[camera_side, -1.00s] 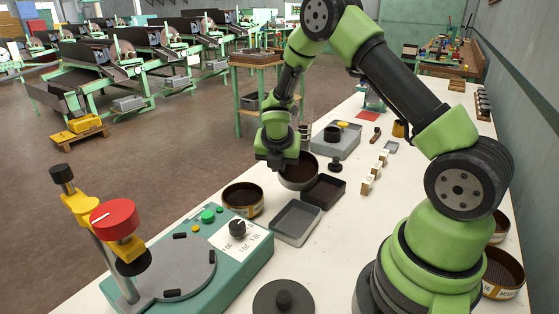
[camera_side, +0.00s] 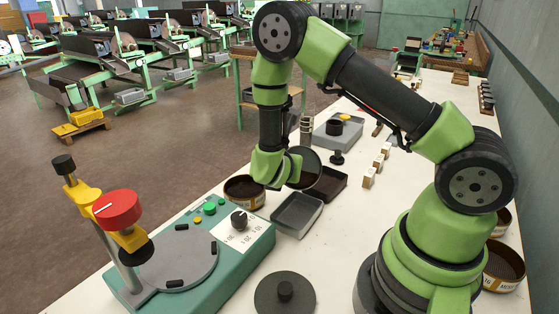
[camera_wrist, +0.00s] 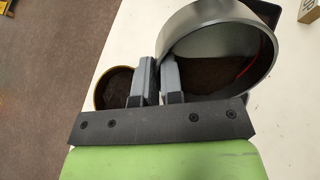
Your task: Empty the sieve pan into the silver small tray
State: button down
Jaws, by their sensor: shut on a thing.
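My gripper (camera_side: 287,170) is shut on the rim of the sieve pan (camera_side: 309,169). The pan is tilted steeply, its round dark face turned toward the side camera. In the wrist view the two fingers (camera_wrist: 160,84) pinch the wall of the grey metal pan (camera_wrist: 200,36), and dark brown material lies inside it. The silver small tray (camera_side: 298,227), shallow and rectangular, stands on the bench below and in front of the pan. No dark material shows in its visible part. In the wrist view the pan hides most or all of it.
A brass sieve (camera_side: 244,193) with dark contents stands left of the tray; the wrist view shows it too (camera_wrist: 102,80). A dark tray (camera_side: 336,178) lies behind the silver one. A green machine (camera_side: 215,250), a black lid (camera_side: 285,295) and small labelled blocks (camera_side: 378,162) stand around.

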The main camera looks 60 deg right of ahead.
jog(key=shift+s+a+f+t+h, duration=0.2)
jog(key=shift+a+t+h, duration=0.25)
jog(key=shift+h, duration=0.45)
jog(key=s+a+r+t+h, duration=0.2)
jog(key=a+r+t+h, duration=0.2)
jog(key=r+h, duration=0.2)
jog(key=shift+s+a+h, duration=0.2)
jog(key=shift+s+h, duration=0.1)
jog(key=shift+h, duration=0.6)
jog(key=shift+r+t, duration=0.1)
jog(key=shift+t, duration=0.15)
jog(key=shift+r, duration=0.1)
